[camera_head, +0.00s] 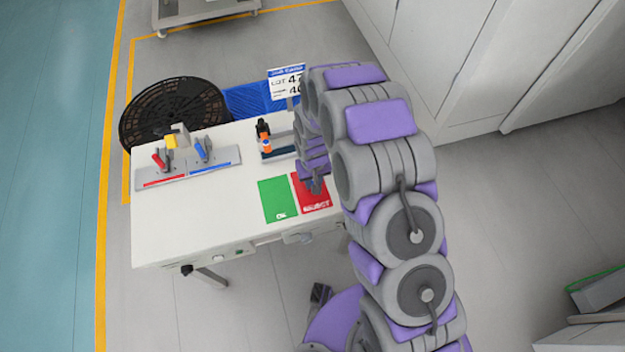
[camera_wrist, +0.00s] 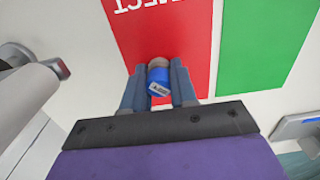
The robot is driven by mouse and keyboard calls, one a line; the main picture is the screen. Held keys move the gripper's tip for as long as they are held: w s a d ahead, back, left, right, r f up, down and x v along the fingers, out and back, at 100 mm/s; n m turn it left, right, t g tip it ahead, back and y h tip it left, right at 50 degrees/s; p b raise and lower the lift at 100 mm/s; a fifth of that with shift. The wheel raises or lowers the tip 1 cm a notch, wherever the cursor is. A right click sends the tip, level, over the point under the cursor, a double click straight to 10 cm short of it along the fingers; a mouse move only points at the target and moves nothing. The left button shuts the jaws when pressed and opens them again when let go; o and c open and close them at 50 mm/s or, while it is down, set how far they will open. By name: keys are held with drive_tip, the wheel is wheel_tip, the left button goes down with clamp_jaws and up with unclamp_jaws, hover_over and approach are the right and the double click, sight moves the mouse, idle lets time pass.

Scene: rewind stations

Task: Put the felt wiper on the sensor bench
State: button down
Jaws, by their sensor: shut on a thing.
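My gripper (camera_wrist: 158,67) is shut on a short blue cylinder with a tan end and a small white label, which looks like the felt wiper (camera_wrist: 158,78). The wiper is over the red REJECT mat (camera_wrist: 172,22) in the wrist view; I cannot tell whether it touches the mat. In the head view my gripper (camera_head: 316,187) is low over the same mat, and the wiper cannot be made out there. The white-topped bench (camera_head: 195,220) carries the mats; I cannot tell from any lettering whether it is the sensor bench.
A green OK mat (camera_head: 276,200) lies beside the red one. A grey fixture with red and blue handles (camera_head: 190,170) is at the left, and a small holder with an orange-and-black item (camera_head: 265,143) at the back. A black round mesh (camera_head: 170,105) is behind. The bench's front left is clear.

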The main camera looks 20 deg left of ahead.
drive_tip(key=shift+a+f, duration=0.15)
drive_tip(key=shift+a, duration=0.6)
drive_tip(key=c, duration=1.1)
unclamp_jaws()
drive_tip(key=shift+a, duration=0.2)
drive_tip(key=shift+c, duration=0.2)
drive_tip(key=shift+o, duration=1.3)
drive_tip(key=shift+d, duration=0.6)
drive_tip(key=shift+a+r, duration=0.35)
drive_tip(key=shift+r, duration=0.15)
drive_tip(key=r, duration=0.3)
drive_tip(key=r+p, duration=0.1)
drive_tip(key=r, duration=0.6)
drive_tip(key=shift+d+r+p, duration=0.2)
drive_tip(key=shift+d+p, duration=0.05)
drive_tip(key=shift+p, duration=0.1)
drive_tip(key=shift+a+r, duration=0.35)
